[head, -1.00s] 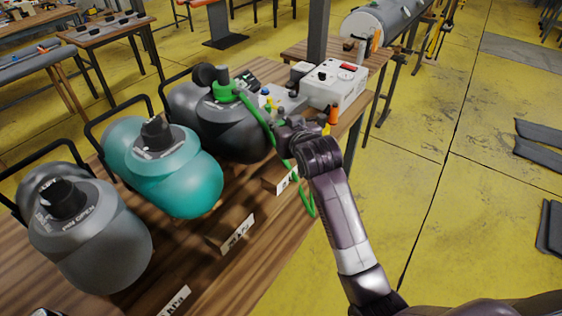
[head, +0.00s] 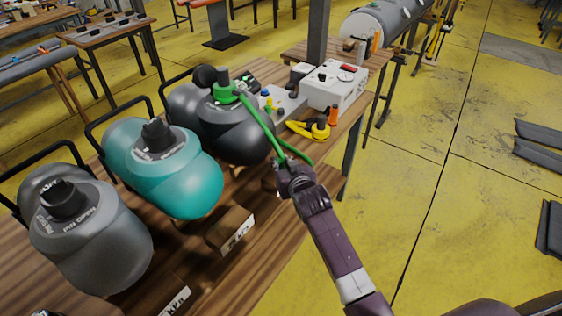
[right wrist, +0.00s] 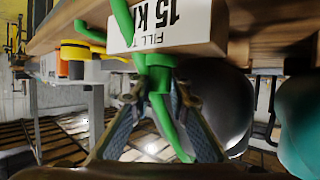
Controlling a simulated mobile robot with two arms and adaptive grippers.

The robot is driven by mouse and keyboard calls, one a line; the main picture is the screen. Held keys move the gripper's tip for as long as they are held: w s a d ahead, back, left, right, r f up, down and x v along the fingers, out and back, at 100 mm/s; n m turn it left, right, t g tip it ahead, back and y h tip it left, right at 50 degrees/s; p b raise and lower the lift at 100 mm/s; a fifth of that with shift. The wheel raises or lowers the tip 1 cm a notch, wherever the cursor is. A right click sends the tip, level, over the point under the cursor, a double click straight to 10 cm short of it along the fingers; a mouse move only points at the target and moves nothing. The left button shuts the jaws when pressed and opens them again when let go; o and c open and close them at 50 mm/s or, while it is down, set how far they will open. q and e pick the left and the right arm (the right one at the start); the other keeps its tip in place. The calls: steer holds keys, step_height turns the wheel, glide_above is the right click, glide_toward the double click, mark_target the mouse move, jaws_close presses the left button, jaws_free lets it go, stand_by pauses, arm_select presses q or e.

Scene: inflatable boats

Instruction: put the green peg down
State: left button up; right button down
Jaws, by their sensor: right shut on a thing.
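My right gripper (head: 287,172) is shut on a green peg-like fitting (right wrist: 158,78), which stands between its two fingertips in the right wrist view. A green hose (head: 262,122) runs from this fitting up to a green cap (head: 224,90) on the dark grey inflatable (head: 235,135). A second stretch of green hose bends to the right behind the gripper. The fitting is held near the table's front edge, close to a wooden block with a "15 K" label (right wrist: 165,22). In the head view the gripper mostly hides it. My left gripper is out of view.
A teal inflatable (head: 180,175) and a grey one (head: 90,240) stand to the left. A labelled wooden block (head: 230,228) is in front of the teal one. A yellow tool (head: 310,129), an orange-topped piece (head: 333,116) and a white gauge box (head: 335,84) are behind.

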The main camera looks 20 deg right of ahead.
steer(key=c, duration=1.8)
jaws_free()
steer(key=v, duration=1.2)
steer(key=shift+r, duration=0.1)
